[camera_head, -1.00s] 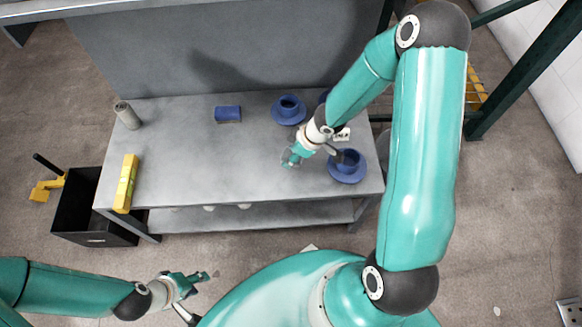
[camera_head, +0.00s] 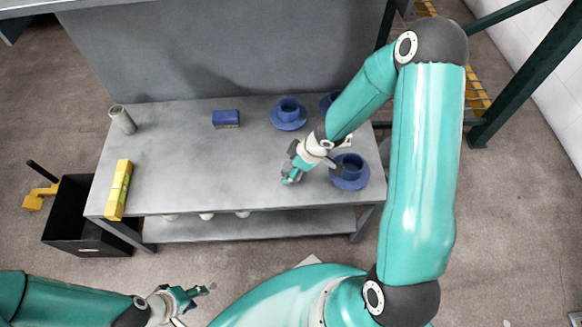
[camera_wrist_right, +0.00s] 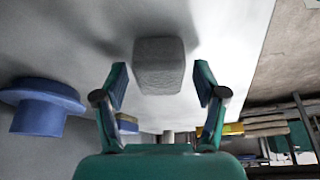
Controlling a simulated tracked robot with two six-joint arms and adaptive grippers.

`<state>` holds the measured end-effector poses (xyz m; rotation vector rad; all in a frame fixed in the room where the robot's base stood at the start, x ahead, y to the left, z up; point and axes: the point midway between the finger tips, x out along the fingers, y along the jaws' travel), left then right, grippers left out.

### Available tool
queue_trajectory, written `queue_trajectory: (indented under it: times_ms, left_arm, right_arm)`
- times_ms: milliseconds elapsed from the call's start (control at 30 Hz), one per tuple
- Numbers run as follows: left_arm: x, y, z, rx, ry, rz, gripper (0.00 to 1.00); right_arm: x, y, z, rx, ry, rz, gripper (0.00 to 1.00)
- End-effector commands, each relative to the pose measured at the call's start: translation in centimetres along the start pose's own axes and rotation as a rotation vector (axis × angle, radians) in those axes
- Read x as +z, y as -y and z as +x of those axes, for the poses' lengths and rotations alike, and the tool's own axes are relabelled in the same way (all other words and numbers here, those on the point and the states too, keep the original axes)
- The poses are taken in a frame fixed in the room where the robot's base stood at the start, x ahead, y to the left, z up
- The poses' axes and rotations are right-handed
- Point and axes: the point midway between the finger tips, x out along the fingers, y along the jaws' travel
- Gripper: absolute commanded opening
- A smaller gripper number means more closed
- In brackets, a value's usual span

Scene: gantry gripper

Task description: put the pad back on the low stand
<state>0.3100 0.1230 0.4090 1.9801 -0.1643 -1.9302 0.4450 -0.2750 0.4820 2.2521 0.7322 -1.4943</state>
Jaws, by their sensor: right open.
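A grey, rough-surfaced block, which looks like the pad (camera_wrist_right: 159,66), is at the tabletop in the right wrist view. It lies between and just beyond the two fingertips, with a gap on each side. I cannot make it out in the head view. My right gripper (camera_head: 290,166) is open over the table, left of the front blue cup; it also shows in the wrist view (camera_wrist_right: 160,85). A small blue block (camera_head: 226,118) at the back of the table may be the low stand; I cannot tell. My left gripper (camera_head: 192,291) is off the table's front, its jaws unclear.
Blue cups on saucers stand at the right front (camera_head: 350,172) and back (camera_head: 289,112); another is partly behind my right arm. A grey cylinder (camera_head: 122,119) and yellow bar (camera_head: 118,190) are at the left. A black bin (camera_head: 75,236) is on the floor. The table's middle is clear.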

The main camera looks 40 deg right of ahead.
Motion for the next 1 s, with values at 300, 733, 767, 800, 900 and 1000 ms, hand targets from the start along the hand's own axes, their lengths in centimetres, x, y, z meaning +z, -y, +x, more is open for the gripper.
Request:
queue_trajectory:
  times_ms: [300, 733, 767, 800, 900, 1000]
  left_arm:
    - [0.0, -0.3, -0.8, 0.000, 0.000, 0.000, 0.40]
    - [0.0, -2.4, -6.8, 0.000, 0.000, 0.000, 0.40]
    - [0.0, -2.6, -7.2, 0.000, 0.000, 0.000, 0.40]
    - [0.0, -2.8, -7.7, 0.000, 0.000, 0.000, 0.40]
    - [0.1, -3.2, -8.9, 0.000, 0.000, 0.000, 0.40]
    - [0.1, -3.5, -9.7, 0.000, 0.000, 0.000, 0.40]
  right_arm:
    - [-0.1, 0.0, -0.9, 0.000, 0.000, 0.001, 0.71]
    - [-0.3, 0.0, -7.8, 0.001, 0.000, 0.002, 0.71]
    - [-0.3, 0.0, -8.3, 0.001, -0.001, 0.002, 0.71]
    - [-0.3, 0.0, -8.9, 0.001, -0.001, 0.001, 0.71]
    - [-0.3, 0.0, -10.2, 0.000, 0.000, 0.001, 0.71]
    - [-0.2, 0.0, -11.2, 0.000, 0.000, 0.001, 0.71]
